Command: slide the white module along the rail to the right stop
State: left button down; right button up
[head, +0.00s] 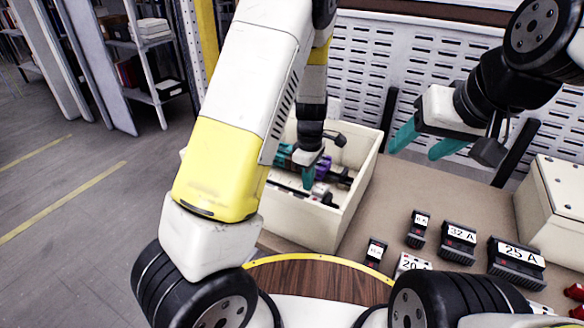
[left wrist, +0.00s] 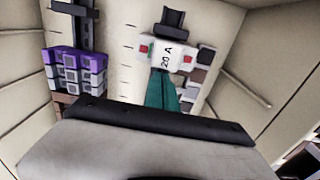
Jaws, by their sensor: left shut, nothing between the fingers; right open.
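A cream open box (head: 345,215) on the table holds a rail with modules, mostly hidden in the head view by my left arm. In the left wrist view a white module (left wrist: 172,52) labelled "20 A" has small red and dark parts at its sides. My left gripper (head: 308,176) reaches down into the box. Its teal fingers (left wrist: 164,84) are shut and empty, with the tips just at the lower edge of the white module; I cannot tell whether they touch. My right gripper (head: 424,143) is open and empty, above the table to the right of the box.
Purple and grey modules (left wrist: 78,72) stand left of the white module in the left wrist view. On the table right of the box are several loose dark modules, including a "32 A" (head: 458,242) and a "25 A" (head: 515,262). A cream case (head: 555,205) stands at the right.

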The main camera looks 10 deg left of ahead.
pick_arm(q)
jog(key=shift+r, duration=0.2)
notch_tip(320, 180, up, 19)
jog(key=shift+a+r, duration=0.2)
jog(key=shift+a, duration=0.15)
dwell(0.7)
jog(key=shift+w, duration=0.1)
